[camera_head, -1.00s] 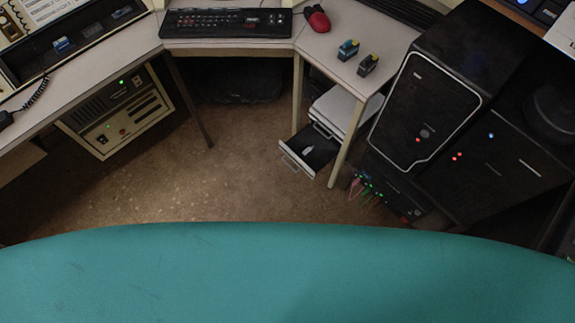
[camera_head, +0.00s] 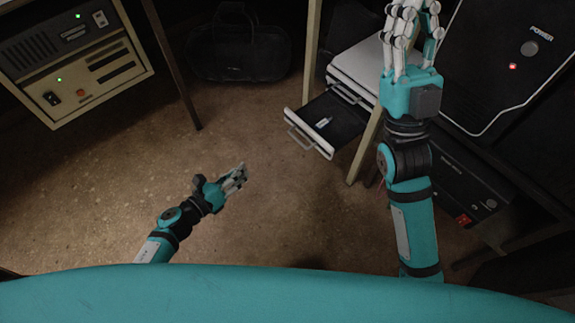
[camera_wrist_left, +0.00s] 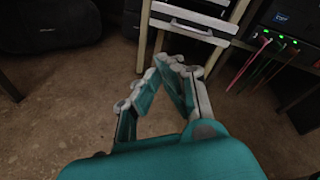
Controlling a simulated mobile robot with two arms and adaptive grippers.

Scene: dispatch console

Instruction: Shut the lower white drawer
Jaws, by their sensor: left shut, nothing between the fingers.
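The lower white drawer (camera_head: 308,146) stands pulled out of the white drawer unit (camera_head: 362,62), beside a table leg. Its inside is dark, with a small pale object (camera_head: 323,122) in it. Its handle faces down-left. My left gripper (camera_head: 241,174) is shut and empty, over the floor to the left of the drawer and apart from it. In the left wrist view, the shut fingers (camera_wrist_left: 170,62) point towards a white drawer front (camera_wrist_left: 190,18) at the top. My right gripper (camera_head: 417,6) is raised at the top right, its tips at the picture's edge.
A table leg (camera_head: 366,147) stands just right of the drawer. A black computer tower (camera_head: 500,60) and a dark box with a red switch (camera_head: 460,190) are further right. A black bag (camera_head: 240,50) lies behind. The brown floor (camera_head: 250,240) left of the drawer is clear.

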